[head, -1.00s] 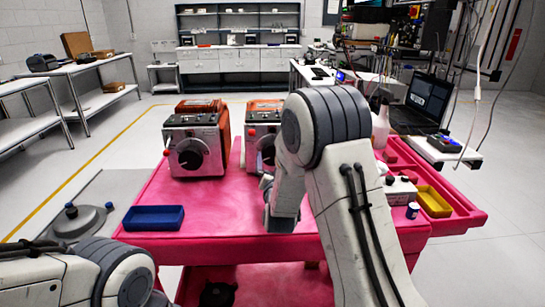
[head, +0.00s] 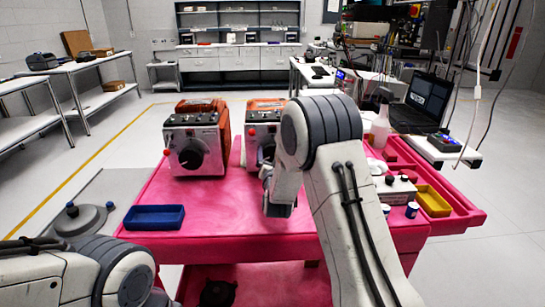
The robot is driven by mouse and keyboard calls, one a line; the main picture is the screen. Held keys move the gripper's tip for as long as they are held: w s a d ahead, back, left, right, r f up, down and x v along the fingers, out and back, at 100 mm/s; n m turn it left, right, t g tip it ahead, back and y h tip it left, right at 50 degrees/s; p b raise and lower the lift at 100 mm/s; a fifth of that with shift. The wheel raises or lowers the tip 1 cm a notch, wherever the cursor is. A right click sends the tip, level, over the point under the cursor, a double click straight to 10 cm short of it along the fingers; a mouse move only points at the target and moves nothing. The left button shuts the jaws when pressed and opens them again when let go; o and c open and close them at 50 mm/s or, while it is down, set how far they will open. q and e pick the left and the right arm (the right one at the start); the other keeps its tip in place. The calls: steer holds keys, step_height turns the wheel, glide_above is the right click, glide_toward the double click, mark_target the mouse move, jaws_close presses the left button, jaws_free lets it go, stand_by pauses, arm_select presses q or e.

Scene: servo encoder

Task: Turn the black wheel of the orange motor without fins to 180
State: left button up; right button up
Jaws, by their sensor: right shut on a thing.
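Two orange motors with grey front panels stand on the pink cart: the left motor (head: 197,137) and the right motor (head: 264,107), the latter partly behind my right arm. The left motor has a black wheel (head: 191,155) on its front, with nothing touching it. The right motor's wheel is mostly hidden by my right gripper (head: 266,172), which is at that motor's front, shut on what appears to be its black wheel. Fins cannot be made out clearly on either motor. My left arm shows at the lower left, but its gripper is out of view.
A blue tray (head: 154,217) lies at the cart's front left. A yellow tray (head: 433,201), a small control box (head: 396,190) and a white bottle (head: 380,127) are on the right. The pink top (head: 212,205) before the left motor is clear.

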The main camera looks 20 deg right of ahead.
steer(key=n+b, duration=0.1)
steer(key=n, duration=0.2)
steer(key=shift+d+f, duration=0.1)
steer(key=shift+f, duration=0.05)
steer(key=n+b, duration=0.1)
steer(key=n, duration=0.2)
steer(key=shift+n, duration=0.3)
steer(key=n+b, duration=0.1)
steer(key=n, duration=0.2)
steer(key=shift+d, duration=0.1)
steer(key=shift+n, duration=1.8)
steer(key=shift+s, duration=0.1)
steer(key=o, duration=1.1)
